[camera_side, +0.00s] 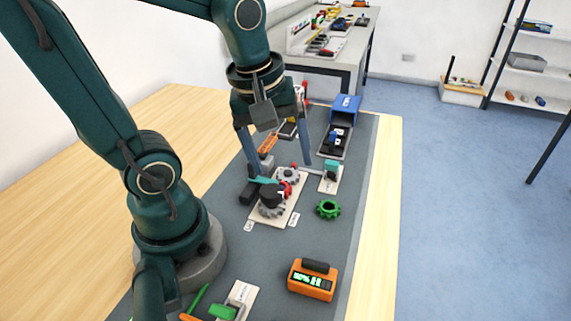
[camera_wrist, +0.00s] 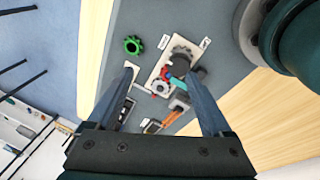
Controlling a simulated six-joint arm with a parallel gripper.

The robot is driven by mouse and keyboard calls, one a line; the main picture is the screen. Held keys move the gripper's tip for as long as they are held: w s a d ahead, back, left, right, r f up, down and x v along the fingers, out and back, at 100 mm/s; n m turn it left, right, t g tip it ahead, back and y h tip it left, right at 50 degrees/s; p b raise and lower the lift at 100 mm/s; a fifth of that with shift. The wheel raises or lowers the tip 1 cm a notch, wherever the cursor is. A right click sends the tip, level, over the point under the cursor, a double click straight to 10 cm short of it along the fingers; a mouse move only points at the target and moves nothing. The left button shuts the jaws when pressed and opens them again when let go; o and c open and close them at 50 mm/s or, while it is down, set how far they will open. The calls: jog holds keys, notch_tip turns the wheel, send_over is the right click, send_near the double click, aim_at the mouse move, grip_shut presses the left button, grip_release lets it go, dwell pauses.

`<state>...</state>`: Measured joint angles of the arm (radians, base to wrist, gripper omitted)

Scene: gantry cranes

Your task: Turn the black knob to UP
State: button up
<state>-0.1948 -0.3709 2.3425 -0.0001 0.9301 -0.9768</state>
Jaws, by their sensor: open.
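A black knob (camera_side: 270,194) sits by a grey gear (camera_side: 272,210) on a cream base plate (camera_side: 288,213). Two small white label tags lie at the plate's near end; their lettering is too small to read surely. The gear also shows in the wrist view (camera_wrist: 182,54), where the knob is hard to tell from the dark parts beside it. A red piece (camera_side: 286,188) and a smaller grey gear (camera_side: 290,174) stand on the same plate. My gripper (camera_side: 281,168) points down above the plate's far end, its two fingers wide apart with nothing between them.
A loose green gear (camera_side: 328,209) lies right of the plate. An orange display box (camera_side: 313,280) stands nearer. A small plate with a teal block (camera_side: 331,169) and a blue box (camera_side: 346,107) are farther back. A dark block (camera_side: 250,192) lies left of the plate.

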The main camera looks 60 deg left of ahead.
aim_at(271, 190)
jog(key=a+f+n+g, duration=0.2)
jog(key=a+f+n, duration=0.1)
jog(key=n, duration=0.1)
jog(key=shift+w+a+f, duration=0.1)
jog(key=shift+f, duration=0.1)
jog(key=shift+a+f+n+g+h, duration=0.2)
jog(key=shift+n+g+h, duration=0.1)
jog(key=shift+g, duration=0.1)
jog(key=shift+s+f, duration=0.2)
jog(key=shift+f, duration=2.45)
grip_shut()
